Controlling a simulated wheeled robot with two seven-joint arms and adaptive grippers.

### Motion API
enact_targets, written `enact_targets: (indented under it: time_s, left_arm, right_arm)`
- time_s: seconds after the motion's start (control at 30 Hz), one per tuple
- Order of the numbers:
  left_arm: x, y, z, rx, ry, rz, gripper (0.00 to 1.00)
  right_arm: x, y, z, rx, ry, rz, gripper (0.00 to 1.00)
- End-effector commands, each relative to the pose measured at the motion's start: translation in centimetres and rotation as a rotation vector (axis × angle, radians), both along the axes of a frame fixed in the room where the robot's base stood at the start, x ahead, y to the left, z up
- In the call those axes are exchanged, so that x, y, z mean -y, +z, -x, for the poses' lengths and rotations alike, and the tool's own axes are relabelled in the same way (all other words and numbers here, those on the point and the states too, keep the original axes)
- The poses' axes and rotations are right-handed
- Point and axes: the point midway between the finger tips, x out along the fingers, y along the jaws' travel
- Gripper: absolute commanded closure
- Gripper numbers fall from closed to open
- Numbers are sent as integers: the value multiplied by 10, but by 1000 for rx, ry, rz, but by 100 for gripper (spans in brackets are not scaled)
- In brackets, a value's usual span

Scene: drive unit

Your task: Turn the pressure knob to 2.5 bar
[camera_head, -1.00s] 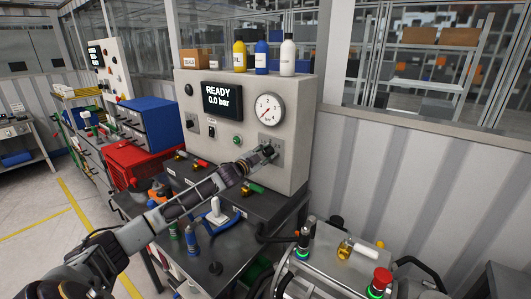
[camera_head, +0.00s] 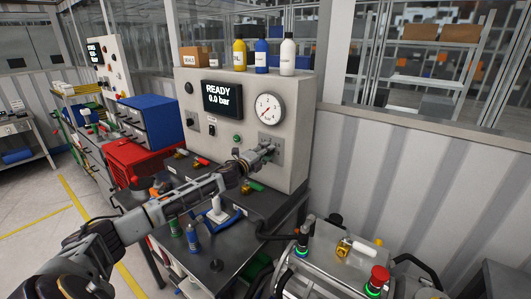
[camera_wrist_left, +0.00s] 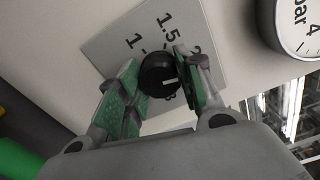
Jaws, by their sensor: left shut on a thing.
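The pressure knob (camera_wrist_left: 160,74) is round and black, with a white mark on its lower right part in the left wrist view. It sits on a grey scale plate (camera_wrist_left: 197,52) with 1 and 1.5 readable; other figures are partly hidden by the fingers. My left gripper (camera_wrist_left: 158,82) is shut on the knob, one green-padded finger on each side. In the head view my left gripper (camera_head: 266,151) reaches the panel below the round gauge (camera_head: 268,107) and hides the knob. The display (camera_head: 222,99) reads READY 0.0 bar. My right gripper is not in view.
Bottles (camera_head: 262,55) stand on top of the panel housing (camera_head: 300,100). A cart with a red button (camera_head: 380,274) stands front right.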

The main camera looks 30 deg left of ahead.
Motion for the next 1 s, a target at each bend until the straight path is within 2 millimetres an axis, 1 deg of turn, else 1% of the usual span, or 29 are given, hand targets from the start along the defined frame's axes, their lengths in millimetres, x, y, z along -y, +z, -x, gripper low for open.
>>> enact_targets:
  time_s: [0.3,0.6,0.8,1.0]
  left_arm:
    - [1,-1,0,21,-2,-298,88]
    - [1,-1,0,39,-2,-533,88]
    - [1,-2,0,46,-2,-621,88]
    - [1,-3,0,49,-2,-656,88]
  right_arm:
    - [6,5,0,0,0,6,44]
    - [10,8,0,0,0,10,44]
    - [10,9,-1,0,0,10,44]
    - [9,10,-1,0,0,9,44]
